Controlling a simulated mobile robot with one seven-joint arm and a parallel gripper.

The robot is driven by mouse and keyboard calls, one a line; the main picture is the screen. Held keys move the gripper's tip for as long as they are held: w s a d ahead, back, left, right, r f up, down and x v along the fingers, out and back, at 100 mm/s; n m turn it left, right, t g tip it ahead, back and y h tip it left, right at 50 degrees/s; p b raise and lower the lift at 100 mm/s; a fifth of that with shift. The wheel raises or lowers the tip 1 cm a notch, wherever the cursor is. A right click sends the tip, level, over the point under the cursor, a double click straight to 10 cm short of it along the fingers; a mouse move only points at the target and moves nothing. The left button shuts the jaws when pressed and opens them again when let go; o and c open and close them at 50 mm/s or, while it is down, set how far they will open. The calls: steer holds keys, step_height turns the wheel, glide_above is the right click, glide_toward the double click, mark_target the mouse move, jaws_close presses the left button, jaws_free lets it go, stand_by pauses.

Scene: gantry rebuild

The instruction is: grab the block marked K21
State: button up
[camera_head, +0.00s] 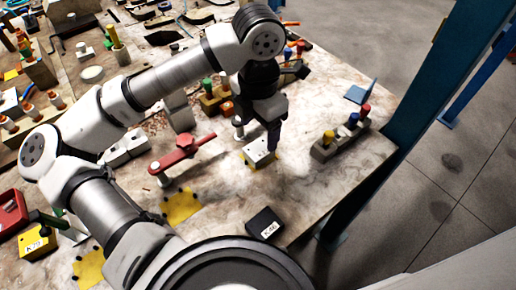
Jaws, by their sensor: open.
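A small white block (259,153) lies on a yellow patch near the right part of the table. It has dark marks on top, too small to read, so I cannot tell whether it is K21. My gripper (257,136) is open just above and behind this block, pointing down; one dark finger shows on its right side. I cannot tell whether the fingers reach around the block. A black block (265,225) nearer the front has a label that seems to read K66. A yellow block (38,243) at the lower left has a label that seems to read K79.
A red lever (182,153) stands left of my gripper. A grey holder (338,138) with coloured pegs stands to the right, near a blue post (425,90). Another yellow patch (181,205) lies bare. The table between the black block and the grey holder is clear.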

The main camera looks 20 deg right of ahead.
mark_target(259, 149)
steer(key=shift+w+d+f+p, duration=0.1)
steer(key=shift+f+p, duration=0.4)
steer(key=shift+f, duration=1.45)
steer(key=shift+w+f+p, duration=0.1)
steer(key=shift+f+p, duration=0.4)
steer(key=shift+f, duration=1.4)
steer(key=c, duration=1.2)
steer(key=shift+r, duration=0.1)
